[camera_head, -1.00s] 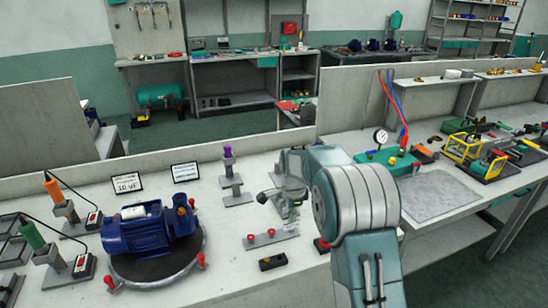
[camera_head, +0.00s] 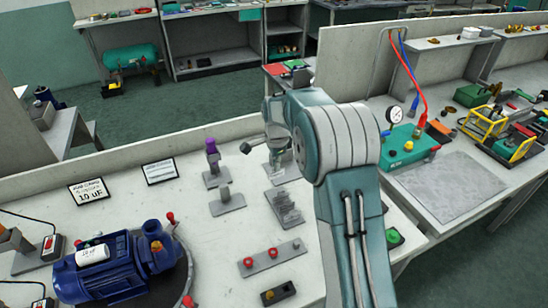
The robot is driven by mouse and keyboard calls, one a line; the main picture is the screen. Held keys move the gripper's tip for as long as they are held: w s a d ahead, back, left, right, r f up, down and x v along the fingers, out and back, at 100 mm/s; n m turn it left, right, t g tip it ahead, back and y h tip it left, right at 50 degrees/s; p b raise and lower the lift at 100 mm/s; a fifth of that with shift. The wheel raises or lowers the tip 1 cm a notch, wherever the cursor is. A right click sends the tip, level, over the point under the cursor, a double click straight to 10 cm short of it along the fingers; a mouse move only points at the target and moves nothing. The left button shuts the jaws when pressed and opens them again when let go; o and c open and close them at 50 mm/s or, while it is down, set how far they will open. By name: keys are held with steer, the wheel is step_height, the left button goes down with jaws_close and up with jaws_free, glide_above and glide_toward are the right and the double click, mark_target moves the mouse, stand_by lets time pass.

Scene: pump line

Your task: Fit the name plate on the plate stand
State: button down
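My gripper (camera_head: 277,158) is small in view, at the far end of my arm above the bench, just right of the purple-topped post. My arm hides part of it. Its fingers cannot be made out, so I cannot tell whether it holds anything. A grey piece with a ribbed or lettered face (camera_head: 286,209) stands on the bench just below the gripper. It may be the name plate or the plate stand; I cannot tell which. A grey base with a short post (camera_head: 226,201) stands to its left. Whether the gripper touches any of these is unclear.
A purple-topped post (camera_head: 211,160), two framed cards (camera_head: 88,193) (camera_head: 160,171) and a blue motor (camera_head: 110,270) are to the left. A bar with red knobs (camera_head: 271,257) and a black block (camera_head: 278,293) lie in front. A green gauge box (camera_head: 408,147) is at right.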

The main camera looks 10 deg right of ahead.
steer(key=shift+s+a+f, duration=0.1)
steer(key=shift+f, duration=0.6)
steer(key=shift+s+a+f, duration=0.1)
steer(key=shift+f, duration=0.55)
steer(key=shift+w+d+f, duration=0.1)
steer(key=shift+f, duration=1.75)
steer(key=c, duration=0.7)
jaws_free()
steer(key=shift+r, duration=3)
step_height(320, 180, up, 12)
steer(key=shift+f, duration=0.1)
